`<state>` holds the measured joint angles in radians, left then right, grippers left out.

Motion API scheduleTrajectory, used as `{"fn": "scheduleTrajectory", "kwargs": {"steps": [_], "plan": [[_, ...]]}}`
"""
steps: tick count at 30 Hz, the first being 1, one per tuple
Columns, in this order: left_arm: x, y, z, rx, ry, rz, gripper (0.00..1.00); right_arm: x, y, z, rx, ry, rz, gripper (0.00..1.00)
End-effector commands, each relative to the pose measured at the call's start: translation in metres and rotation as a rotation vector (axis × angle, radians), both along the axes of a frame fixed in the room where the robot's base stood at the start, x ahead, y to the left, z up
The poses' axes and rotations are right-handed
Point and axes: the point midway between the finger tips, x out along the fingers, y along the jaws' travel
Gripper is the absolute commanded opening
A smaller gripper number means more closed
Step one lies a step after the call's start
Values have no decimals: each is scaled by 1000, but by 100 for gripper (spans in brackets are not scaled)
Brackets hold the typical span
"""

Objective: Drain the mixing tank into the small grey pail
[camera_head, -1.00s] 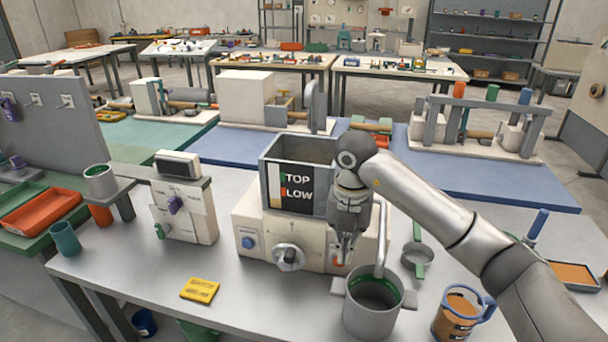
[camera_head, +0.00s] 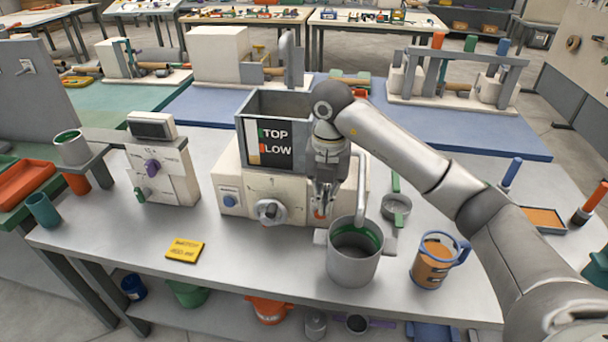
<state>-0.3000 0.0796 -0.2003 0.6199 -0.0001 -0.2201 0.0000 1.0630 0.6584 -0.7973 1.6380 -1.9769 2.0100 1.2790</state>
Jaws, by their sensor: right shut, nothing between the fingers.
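The mixing tank (camera_head: 246,140) is a grey open box with a level plate marked TOP and LOW, on a cream housing (camera_head: 230,185) with a blue button and a round knob (camera_head: 270,212). A grey pail (camera_head: 353,266) with a green band inside stands upright in front of the housing's right side. A bent grey pipe (camera_head: 361,190) comes down at its rim. My right gripper (camera_head: 322,207) is shut and empty, pointing down in front of the housing beside a small orange-red part; I cannot tell if they touch. My left gripper is out of view.
A blue-handled jug (camera_head: 432,262) stands right of the pail, with a small grey pan (camera_head: 396,208) behind. A yellow note (camera_head: 185,251) lies front left. A smaller device (camera_head: 165,175) stands left. The table's front left is mostly clear. Several containers sit below.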

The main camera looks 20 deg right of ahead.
Motion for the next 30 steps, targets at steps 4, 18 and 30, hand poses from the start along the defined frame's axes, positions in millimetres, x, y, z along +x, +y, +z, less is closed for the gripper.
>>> {"fn": "scheduleTrajectory", "kwargs": {"steps": [4,18,30], "plan": [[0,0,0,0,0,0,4,0,0,0,0,0,0,0],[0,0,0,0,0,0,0,0,0,0,0,0,0,0],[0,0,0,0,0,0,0,0,0,0,0,0,0,0]]}}
